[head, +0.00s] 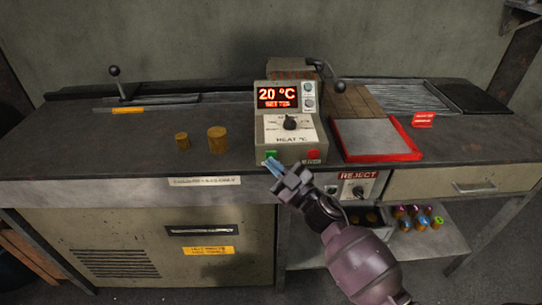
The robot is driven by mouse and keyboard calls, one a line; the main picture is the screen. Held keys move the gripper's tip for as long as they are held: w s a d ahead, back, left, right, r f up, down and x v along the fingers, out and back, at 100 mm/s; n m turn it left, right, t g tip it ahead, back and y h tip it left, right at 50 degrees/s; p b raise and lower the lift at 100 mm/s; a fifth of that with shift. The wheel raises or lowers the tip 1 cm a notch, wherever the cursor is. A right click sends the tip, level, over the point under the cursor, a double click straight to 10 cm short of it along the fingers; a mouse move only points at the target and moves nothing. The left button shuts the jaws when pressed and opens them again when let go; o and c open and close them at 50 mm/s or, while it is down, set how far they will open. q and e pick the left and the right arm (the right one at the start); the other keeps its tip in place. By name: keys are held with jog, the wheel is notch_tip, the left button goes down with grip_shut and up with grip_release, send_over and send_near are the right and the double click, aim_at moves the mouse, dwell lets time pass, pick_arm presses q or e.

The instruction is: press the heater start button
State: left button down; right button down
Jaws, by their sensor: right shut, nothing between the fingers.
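The heater control box (290,135) stands at the middle of the bench. Its red display (277,97) reads 20 °C with a smaller line below. A black dial (291,123) sits on its sloped face. A green button (271,155) is at the lower left of the box and a red button (313,155) at the lower right. My right gripper (270,164) is shut and empty, its fingertips right at the green button and partly covering it. I cannot tell whether they touch it. My left gripper is not in view.
Two brownish cylinders (217,139) stand left of the box. A red-rimmed tray (375,140) lies to its right, above a REJECT panel (357,176). A lever (331,78) rises behind the box. Several colored-top pieces (420,213) stand on the lower shelf at right.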

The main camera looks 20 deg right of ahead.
jog(key=shift+w, duration=0.15)
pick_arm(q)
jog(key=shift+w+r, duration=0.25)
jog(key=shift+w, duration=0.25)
pick_arm(e)
jog(key=shift+w+d, duration=0.1)
jog(key=shift+w, duration=0.15)
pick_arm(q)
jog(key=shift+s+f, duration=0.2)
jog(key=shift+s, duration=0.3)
pick_arm(e)
jog(key=shift+w, duration=0.2)
jog(key=shift+w+d, duration=0.1)
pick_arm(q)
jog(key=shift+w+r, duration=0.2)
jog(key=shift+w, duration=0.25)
pick_arm(e)
jog(key=shift+w, duration=0.1)
